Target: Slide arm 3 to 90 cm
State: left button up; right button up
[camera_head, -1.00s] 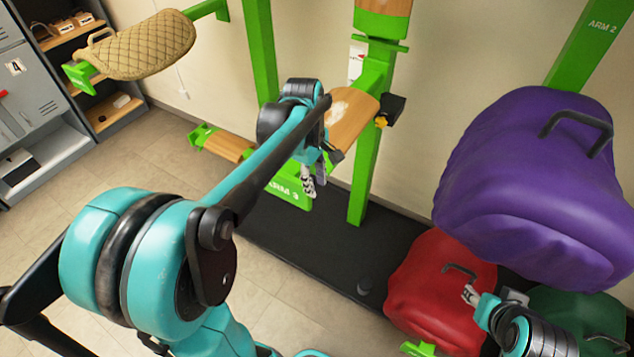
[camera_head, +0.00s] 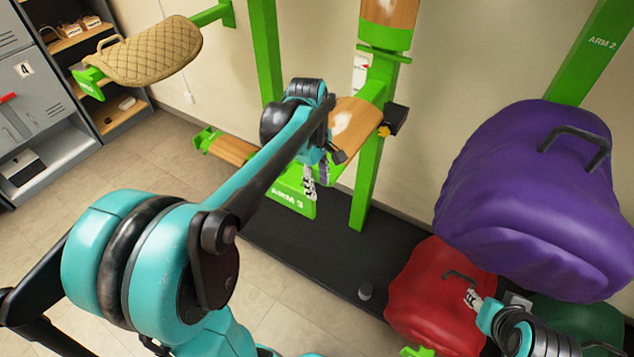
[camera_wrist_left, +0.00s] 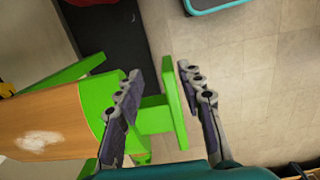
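Arm 3 has a wooden top (camera_head: 352,118) and a green end plate marked ARM 3 (camera_head: 290,200). It stands out from a green upright (camera_head: 366,175), with a black block and a small yellow part (camera_head: 384,131) at the joint. My left gripper (camera_head: 315,182) is at the end plate in the head view. In the left wrist view its two fingers (camera_wrist_left: 160,78) are apart, with the green end plate (camera_wrist_left: 174,100) between them; contact cannot be told. My right gripper (camera_head: 493,298) is by the red saddle (camera_head: 432,297), its fingers seeming apart.
A purple saddle (camera_head: 535,200) hangs at the right, below the ARM 2 label. A green saddle (camera_head: 580,325) is partly hidden below it. A tan quilted saddle (camera_head: 145,52) hangs upper left. A black floor mat (camera_head: 330,260) lies beneath, with open tiled floor left.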

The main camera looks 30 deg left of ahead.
aim_at(311, 208)
pick_arm(q)
jog(key=p, duration=0.1)
jog(key=a+f+p, duration=0.1)
jog(key=f+p, duration=0.1)
jog(key=shift+s+a+f+y, duration=0.25)
jog(key=shift+y, duration=0.15)
notch_tip(311, 208, down, 9)
jog(key=shift+a+r+b, duration=0.1)
jog(key=shift+a+b, duration=0.05)
jog(key=shift+b, duration=0.6)
grip_shut()
